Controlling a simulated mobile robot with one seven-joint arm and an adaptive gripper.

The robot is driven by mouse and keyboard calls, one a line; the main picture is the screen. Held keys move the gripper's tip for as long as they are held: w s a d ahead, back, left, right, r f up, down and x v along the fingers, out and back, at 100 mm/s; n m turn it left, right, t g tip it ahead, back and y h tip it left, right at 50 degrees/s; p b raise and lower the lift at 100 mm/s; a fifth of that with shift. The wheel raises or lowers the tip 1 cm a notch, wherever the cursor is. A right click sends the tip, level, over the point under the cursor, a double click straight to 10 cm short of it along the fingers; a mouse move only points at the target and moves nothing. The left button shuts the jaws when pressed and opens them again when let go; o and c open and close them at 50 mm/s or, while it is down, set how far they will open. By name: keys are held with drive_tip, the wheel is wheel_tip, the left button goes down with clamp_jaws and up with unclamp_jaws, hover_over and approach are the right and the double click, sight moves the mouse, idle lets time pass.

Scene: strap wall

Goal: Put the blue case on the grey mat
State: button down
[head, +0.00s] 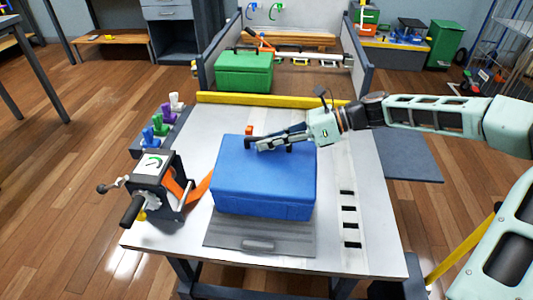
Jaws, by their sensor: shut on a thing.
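The blue case (262,186) is upright near the middle of the white table, with a dark handle on top. My gripper (264,145) reaches in from the right and is shut on the case's handle; its fingers partly hide the handle. The grey mat (257,244) shows at the table's front, below the case in the picture. The case hides the mat's far part. I cannot tell whether the case touches the mat or hangs a little above it.
A crank winch (160,186) with an orange strap (198,190) stands left of the case. Several coloured clamps (160,122) line the left edge. A yellow bar (270,100) crosses the back, with a green case (244,72) beyond it. A slotted strip (349,205) runs along the right.

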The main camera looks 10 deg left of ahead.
sight(270, 152)
drive_tip(key=f, duration=0.2)
drive_tip(key=f+b, duration=0.1)
drive_tip(key=shift+a+f, duration=0.2)
drive_tip(key=shift+f, duration=0.2)
drive_tip(key=c, duration=2)
unclamp_jaws()
drive_tip(key=shift+s+f, duration=0.15)
drive_tip(key=shift+d+r, duration=0.15)
drive_tip(key=shift+r, duration=0.05)
drive_tip(key=p+v, duration=0.3)
drive_tip(key=v, duration=0.8)
drive_tip(key=shift+w+d+r+p, duration=0.2)
drive_tip(key=shift+w+d+p, duration=0.05)
drive_tip(key=shift+d+p, duration=0.05)
